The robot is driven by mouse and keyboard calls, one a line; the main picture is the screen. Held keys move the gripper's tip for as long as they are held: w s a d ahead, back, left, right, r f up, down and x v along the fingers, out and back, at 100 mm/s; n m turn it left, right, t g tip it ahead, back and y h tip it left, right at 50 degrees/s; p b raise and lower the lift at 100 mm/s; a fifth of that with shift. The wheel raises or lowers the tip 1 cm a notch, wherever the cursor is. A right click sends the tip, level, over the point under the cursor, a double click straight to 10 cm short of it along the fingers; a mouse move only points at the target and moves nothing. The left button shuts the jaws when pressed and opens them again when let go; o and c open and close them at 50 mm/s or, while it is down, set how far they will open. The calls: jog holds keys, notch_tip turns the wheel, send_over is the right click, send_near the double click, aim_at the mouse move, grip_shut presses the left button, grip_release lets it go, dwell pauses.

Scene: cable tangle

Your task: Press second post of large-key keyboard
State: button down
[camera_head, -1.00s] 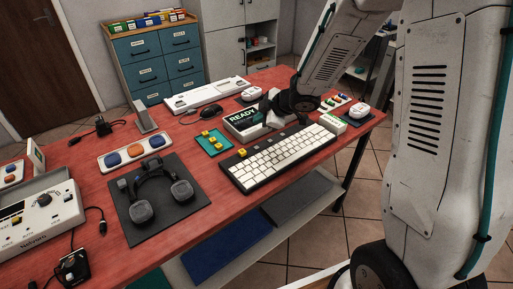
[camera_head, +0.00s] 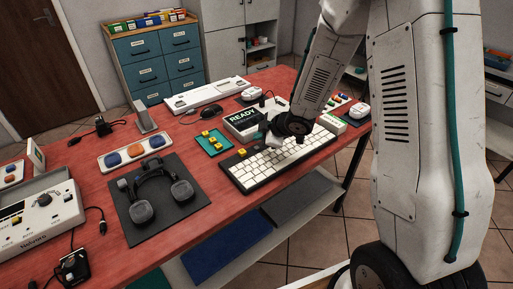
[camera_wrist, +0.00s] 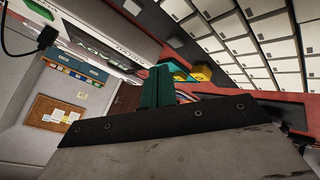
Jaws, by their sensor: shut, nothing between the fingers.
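The black keyboard with white keys (camera_head: 262,166) lies near the front edge of the red table in the head view. Its white keys (camera_wrist: 255,35) fill the upper right of the wrist view. A yellow block (camera_head: 242,152) stands at its back left. My gripper (camera_head: 273,143) is low over the back edge of the keyboard, partly hidden by my wrist. In the wrist view its teal fingers (camera_wrist: 157,87) are shut and empty, with yellow pieces (camera_wrist: 200,73) showing beyond them. Contact cannot be told.
A box marked READY (camera_head: 241,122) stands behind the keyboard. A panel with orange and blue buttons (camera_head: 135,151) and a headset (camera_head: 156,188) on a dark mat lie to the left.

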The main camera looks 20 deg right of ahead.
aim_at(259, 149)
jog(key=shift+f, duration=0.8)
jog(key=shift+f, duration=0.1)
dwell(1.4)
jog(key=shift+f, duration=0.3)
jog(key=shift+f, duration=0.35)
dwell(0.6)
jog(key=shift+r, duration=0.8)
jog(key=shift+r, duration=2.5)
